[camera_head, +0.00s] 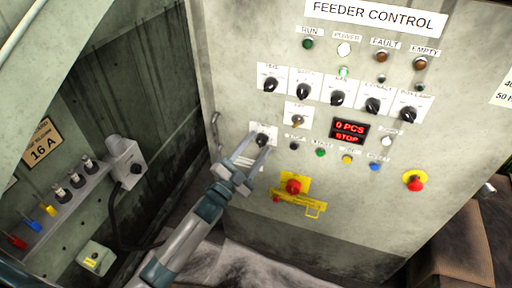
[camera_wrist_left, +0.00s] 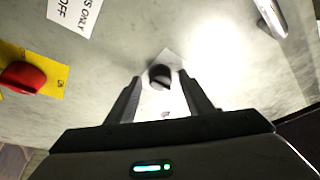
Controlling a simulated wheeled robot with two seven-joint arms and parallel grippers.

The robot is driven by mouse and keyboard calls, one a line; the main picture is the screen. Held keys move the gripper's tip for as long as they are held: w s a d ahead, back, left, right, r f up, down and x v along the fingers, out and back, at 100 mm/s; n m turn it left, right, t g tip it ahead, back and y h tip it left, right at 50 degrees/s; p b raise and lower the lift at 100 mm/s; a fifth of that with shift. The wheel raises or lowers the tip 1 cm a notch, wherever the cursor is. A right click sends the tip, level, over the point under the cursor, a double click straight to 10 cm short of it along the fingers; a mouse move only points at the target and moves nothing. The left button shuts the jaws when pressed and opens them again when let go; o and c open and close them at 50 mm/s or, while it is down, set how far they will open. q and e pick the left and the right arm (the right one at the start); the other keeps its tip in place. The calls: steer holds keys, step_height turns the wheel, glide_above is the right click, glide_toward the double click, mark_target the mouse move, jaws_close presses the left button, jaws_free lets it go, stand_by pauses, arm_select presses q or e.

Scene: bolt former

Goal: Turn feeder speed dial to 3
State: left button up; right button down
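The feeder control panel (camera_head: 235,60) carries several black dials on white plates. A single black dial (camera_head: 262,139) sits at the panel's lower left; its label is too small to read. My left gripper (camera_head: 257,143) is in front of that dial, its two fingers apart, one on each side. In the left wrist view the dial (camera_wrist_left: 160,76) shows between the tips of the open left gripper (camera_wrist_left: 160,82). I cannot tell whether the fingers touch it. The dial's number scale is not readable. My right gripper is not in view.
A red display (camera_head: 349,131) reads "0 PCS STOP". A metal handle (camera_head: 216,124) is at left.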

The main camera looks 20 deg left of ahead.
arm_select(q)
steer(key=shift+v, duration=0.85)
steer(key=b+v, duration=0.3)
steer(key=v, duration=1.2)
steer(key=shift+s+a+b, duration=0.15)
steer(key=shift+s+b, duration=0.2)
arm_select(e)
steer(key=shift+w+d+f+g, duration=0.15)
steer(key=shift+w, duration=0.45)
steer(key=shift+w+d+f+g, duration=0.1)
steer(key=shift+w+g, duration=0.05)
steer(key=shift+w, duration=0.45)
